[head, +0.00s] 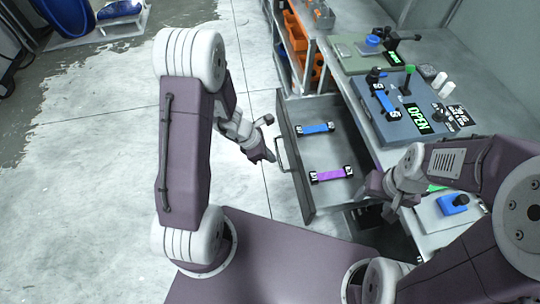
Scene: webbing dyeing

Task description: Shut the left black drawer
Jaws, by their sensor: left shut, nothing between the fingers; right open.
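The left black drawer (325,151) is pulled out from under the workbench and stands open. A blue webbing piece (317,128) and a purple webbing piece (331,175), each with dark ends, lie in it. Its handle (282,152) is on the front face, toward the left. My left gripper (266,141) is shut and empty, close to the handle; I cannot tell whether it touches. My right gripper (378,190) is over the near right corner of the drawer, by the bench edge. It is open and partly hidden by its own arm.
The bench carries a grey-blue panel (389,122) with an OPEN sign, a clamp and a green-topped lever, and a green panel (350,60) behind it. A shelf with orange bins (297,38) stands beyond the drawer. The floor (255,85) left of the drawer is clear.

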